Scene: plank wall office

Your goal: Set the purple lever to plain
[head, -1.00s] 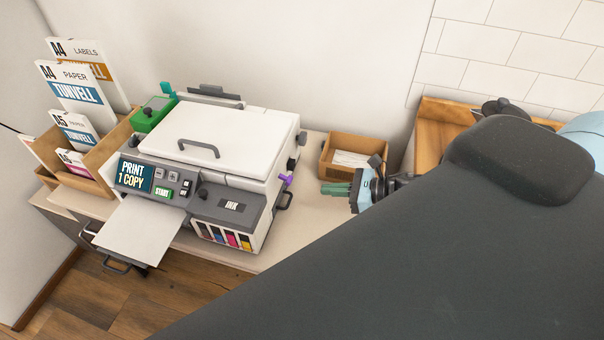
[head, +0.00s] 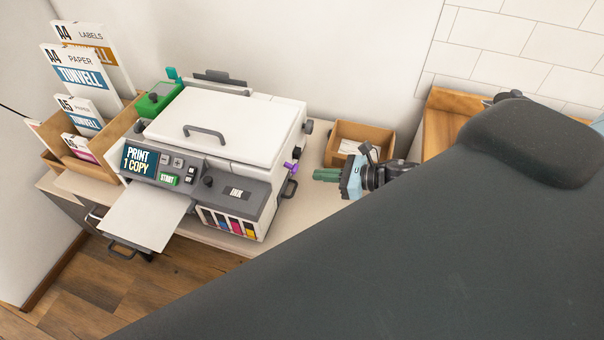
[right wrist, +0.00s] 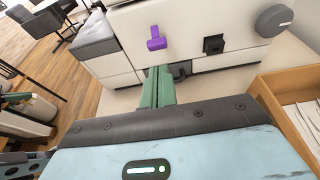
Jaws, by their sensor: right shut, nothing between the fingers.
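The purple lever (head: 291,167) sticks out from the right side of the white printer (head: 230,120). In the right wrist view the lever (right wrist: 156,38) is on the printer's side panel, above and ahead of the fingertips. My right gripper (head: 318,174) has green fingers and is shut and empty. It is to the right of the lever in the head view, with a small gap between them. In the right wrist view the gripper (right wrist: 159,72) points toward the panel, below the lever. Any setting marks by the lever cannot be read. My left gripper is not in view.
A dark handle (head: 288,189) sits below the lever. A grey knob (right wrist: 275,20) and a dark square part (right wrist: 213,45) are on the same panel. An open box with paper (head: 340,133) stands right of the printer. A loaded paper tray (head: 147,218) juts out in front.

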